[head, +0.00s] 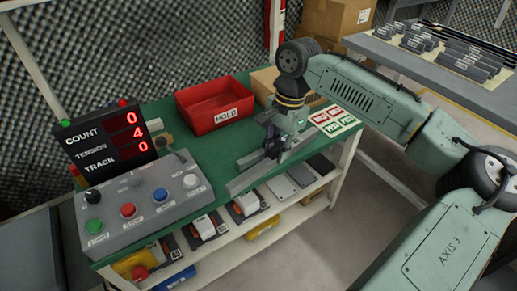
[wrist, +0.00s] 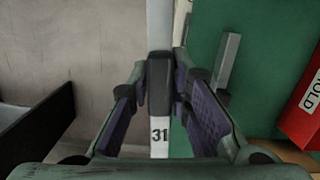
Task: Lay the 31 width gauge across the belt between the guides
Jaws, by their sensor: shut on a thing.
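The 31 width gauge (wrist: 160,150) is a pale bar with a dark grip block, marked 31 in the wrist view. My gripper (wrist: 160,95) is shut on its dark block, with one purple-padded finger on each side. In the head view my gripper (head: 272,150) is over the bench's front edge, and the gauge (head: 245,182) shows as a long grey bar below it. Whether the gauge touches the bench is unclear. I cannot make out the belt or its guides with certainty.
Another grey bar (wrist: 229,62) lies on the green bench top (head: 205,150), right of the gauge in the wrist view. A red HOLD bin (head: 214,107) stands behind. A control box (head: 140,205) and a red-digit display (head: 105,142) stand left. Label cards (head: 334,121) lie right.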

